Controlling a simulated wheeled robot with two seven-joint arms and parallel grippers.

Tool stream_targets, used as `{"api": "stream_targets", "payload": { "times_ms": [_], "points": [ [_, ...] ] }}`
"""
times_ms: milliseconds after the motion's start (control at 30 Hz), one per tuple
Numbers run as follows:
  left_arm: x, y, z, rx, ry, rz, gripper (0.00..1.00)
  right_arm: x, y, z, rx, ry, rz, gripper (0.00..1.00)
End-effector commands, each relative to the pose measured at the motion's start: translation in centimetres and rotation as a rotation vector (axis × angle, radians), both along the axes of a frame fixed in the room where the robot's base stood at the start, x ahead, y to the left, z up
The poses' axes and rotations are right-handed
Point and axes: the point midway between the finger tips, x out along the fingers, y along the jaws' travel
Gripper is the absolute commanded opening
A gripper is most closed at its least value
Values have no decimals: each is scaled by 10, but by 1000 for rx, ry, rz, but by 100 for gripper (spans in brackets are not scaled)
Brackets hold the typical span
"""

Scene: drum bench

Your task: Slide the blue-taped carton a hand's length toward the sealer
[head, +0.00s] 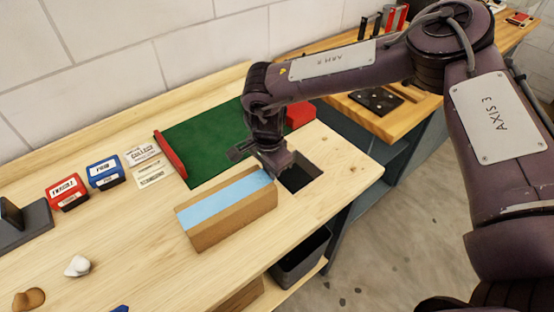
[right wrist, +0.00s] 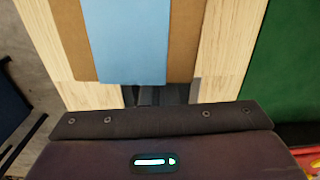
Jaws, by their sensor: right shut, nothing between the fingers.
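The carton (head: 228,220) is a long brown box with a wide light-blue tape strip along its top. It lies flat on the pale wooden bench in the head view, and one end of it shows in the right wrist view (right wrist: 183,40). My right gripper (head: 270,172) is shut and empty, pointing down at the carton's far right end. In the right wrist view its closed fingers (right wrist: 162,95) are just at that end; I cannot tell whether they touch it. I cannot make out which thing is the sealer. My left gripper is out of view.
A green mat (head: 205,135) with red end rails lies behind the carton. A square opening (head: 298,178) is cut in the bench beside the gripper. Red (head: 67,193) and blue (head: 104,173) labelled blocks stand left. Bare wood lies left of the carton.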

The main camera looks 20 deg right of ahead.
Motion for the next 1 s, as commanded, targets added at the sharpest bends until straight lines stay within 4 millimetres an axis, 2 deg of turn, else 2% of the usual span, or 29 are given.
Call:
{"api": "stream_targets", "payload": {
  "times_ms": [433, 533, 667, 1000],
  "points": [
    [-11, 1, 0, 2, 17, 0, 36, -3, 5, -1, 1, 1, -1, 0],
    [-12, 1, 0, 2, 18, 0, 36, -7, 15, -1, 1, 3, 3, 0],
    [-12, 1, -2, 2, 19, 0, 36, -19, 46, -2, 3, 3, 8, 0],
    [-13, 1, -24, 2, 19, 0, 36, -58, 137, -5, 4, 2, 7, 0]
  ]
}}
